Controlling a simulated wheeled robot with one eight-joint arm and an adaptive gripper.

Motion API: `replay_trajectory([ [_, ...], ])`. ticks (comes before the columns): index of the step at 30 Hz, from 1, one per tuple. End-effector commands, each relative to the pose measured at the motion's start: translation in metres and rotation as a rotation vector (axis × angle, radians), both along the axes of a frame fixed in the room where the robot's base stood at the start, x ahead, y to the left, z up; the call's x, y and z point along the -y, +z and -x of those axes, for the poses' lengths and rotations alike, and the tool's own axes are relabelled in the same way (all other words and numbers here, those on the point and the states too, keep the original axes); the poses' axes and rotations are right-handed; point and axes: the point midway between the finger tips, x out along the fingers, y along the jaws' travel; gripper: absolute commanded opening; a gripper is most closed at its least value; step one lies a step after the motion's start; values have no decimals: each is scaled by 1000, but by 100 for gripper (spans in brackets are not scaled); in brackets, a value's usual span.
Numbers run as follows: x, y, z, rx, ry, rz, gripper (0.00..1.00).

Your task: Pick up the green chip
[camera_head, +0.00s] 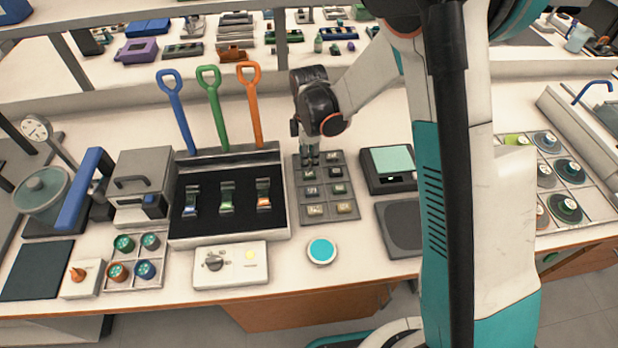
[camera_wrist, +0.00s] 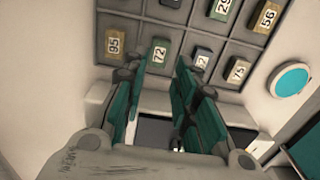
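A grey compartment tray (camera_head: 326,187) holds several small numbered chips. The wrist view shows a green chip (camera_wrist: 222,8) near the top and a dark green-grey chip marked 72 (camera_wrist: 158,53) by the fingertips. Tan chips 95 (camera_wrist: 114,43) and 75 (camera_wrist: 238,70) lie to either side. Which chip is the task's green one is not certain. A small piece with green on it (camera_head: 227,197) also sits on the black panel. My gripper (camera_head: 310,160) is over the tray's back-left end. In the wrist view its green-padded fingers (camera_wrist: 172,60) are apart, with nothing visibly held.
Left of the tray is a black panel (camera_head: 208,207) with blue, green and orange upright handles behind it. A scale (camera_head: 392,168) stands to the right. A teal disc (camera_head: 321,250) lies in front. Some bare bench shows around them.

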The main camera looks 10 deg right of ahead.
Motion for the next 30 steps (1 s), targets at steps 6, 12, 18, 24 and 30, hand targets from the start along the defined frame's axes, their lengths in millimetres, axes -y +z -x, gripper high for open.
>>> replay_trajectory([
  [6,0,-13,0,0,0,0,27],
  [12,-3,-35,-1,0,0,0,27],
  [18,-4,-62,-2,0,-1,0,27],
  [24,-4,-63,-2,0,-1,0,27],
  [30,-4,-63,-2,0,-1,0,0],
])
